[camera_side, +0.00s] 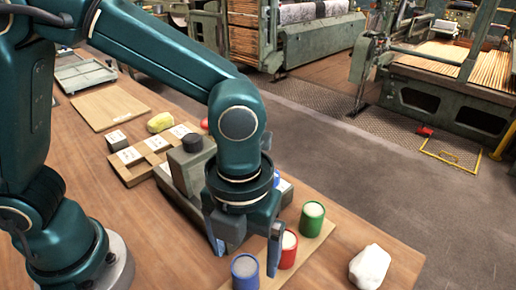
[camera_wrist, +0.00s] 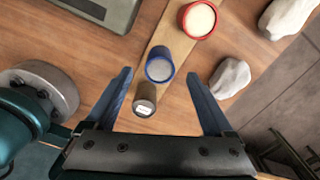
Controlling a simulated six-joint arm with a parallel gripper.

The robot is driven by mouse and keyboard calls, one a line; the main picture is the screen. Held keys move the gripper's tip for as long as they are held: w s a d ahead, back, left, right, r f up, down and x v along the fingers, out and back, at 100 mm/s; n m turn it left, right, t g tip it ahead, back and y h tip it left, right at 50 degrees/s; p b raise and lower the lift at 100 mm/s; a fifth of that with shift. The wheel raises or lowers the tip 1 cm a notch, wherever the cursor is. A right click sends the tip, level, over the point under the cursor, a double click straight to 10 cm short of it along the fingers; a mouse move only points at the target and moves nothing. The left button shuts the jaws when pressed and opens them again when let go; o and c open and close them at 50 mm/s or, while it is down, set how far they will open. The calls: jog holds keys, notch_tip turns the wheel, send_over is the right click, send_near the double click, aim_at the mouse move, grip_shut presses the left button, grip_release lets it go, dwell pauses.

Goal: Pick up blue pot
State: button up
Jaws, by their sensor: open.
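The blue pot (camera_wrist: 160,66) is a small round tub with a blue rim and pale contents. In the wrist view it lies between the fingertips of my gripper (camera_wrist: 158,74), with space on both sides. In the side view the blue pot (camera_side: 245,271) stands at the bottom edge, partly cut off. My gripper (camera_side: 246,261) is open, pointing down, and its right finger overlaps the view near the pot. I cannot tell its height above the pot.
A red pot (camera_side: 289,249) and a green pot (camera_side: 312,218) stand in line on a wooden strip (camera_side: 322,235). A small grey cylinder (camera_wrist: 145,99) with a label is close to the blue pot. A white lump (camera_side: 370,267) lies to the right.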

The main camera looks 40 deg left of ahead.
aim_at(245, 266)
jog(key=shift+f, duration=2.35)
grip_shut()
jog(key=shift+r, duration=0.15)
